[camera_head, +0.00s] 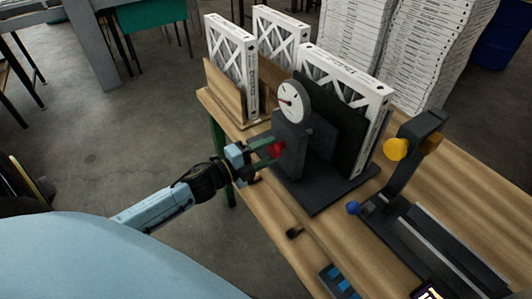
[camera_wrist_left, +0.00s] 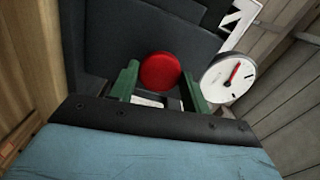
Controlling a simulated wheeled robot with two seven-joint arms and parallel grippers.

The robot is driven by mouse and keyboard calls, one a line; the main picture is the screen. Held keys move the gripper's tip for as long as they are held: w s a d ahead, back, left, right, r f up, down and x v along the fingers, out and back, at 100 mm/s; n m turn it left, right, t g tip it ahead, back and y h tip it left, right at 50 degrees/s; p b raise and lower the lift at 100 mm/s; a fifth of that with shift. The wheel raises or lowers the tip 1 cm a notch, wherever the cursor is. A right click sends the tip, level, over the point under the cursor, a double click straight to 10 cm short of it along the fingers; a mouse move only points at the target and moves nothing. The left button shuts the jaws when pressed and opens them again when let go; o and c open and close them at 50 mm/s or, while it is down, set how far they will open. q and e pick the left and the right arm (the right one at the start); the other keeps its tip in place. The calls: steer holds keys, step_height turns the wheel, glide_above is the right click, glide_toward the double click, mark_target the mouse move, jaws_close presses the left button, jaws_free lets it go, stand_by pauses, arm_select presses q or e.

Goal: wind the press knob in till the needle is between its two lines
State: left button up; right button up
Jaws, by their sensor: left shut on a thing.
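The red press knob (camera_head: 276,149) sticks out from the side of the dark grey press (camera_head: 293,150) on the wooden bench. My left gripper (camera_head: 265,151) is shut on the knob. In the left wrist view the red knob (camera_wrist_left: 160,71) sits between the two green fingers of my left gripper (camera_wrist_left: 160,84). The dial (camera_wrist_left: 229,78) also shows in the wrist view. My right gripper is out of view.
White boxed filters (camera_head: 230,62) stand behind and beside the press. A black stand with a yellow knob (camera_head: 396,149) and a blue knob (camera_head: 353,208) is on the bench to the right. Tall filter stacks (camera_head: 400,45) rise behind.

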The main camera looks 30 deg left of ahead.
arm_select(q)
steer(key=m+b, duration=0.1)
steer(key=m, duration=0.3)
steer(key=shift+f+m, duration=0.1)
steer(key=shift+m, duration=0.2)
steer(key=m+b, duration=0.2)
steer(key=m, duration=0.1)
steer(key=shift+m, duration=0.4)
steer(key=m+b, duration=0.1)
steer(key=m, duration=0.3)
steer(key=shift+b, duration=0.4)
steer(key=shift+m+b, duration=0.7)
steer(key=shift+m, duration=1.4)
steer(key=o, duration=1)
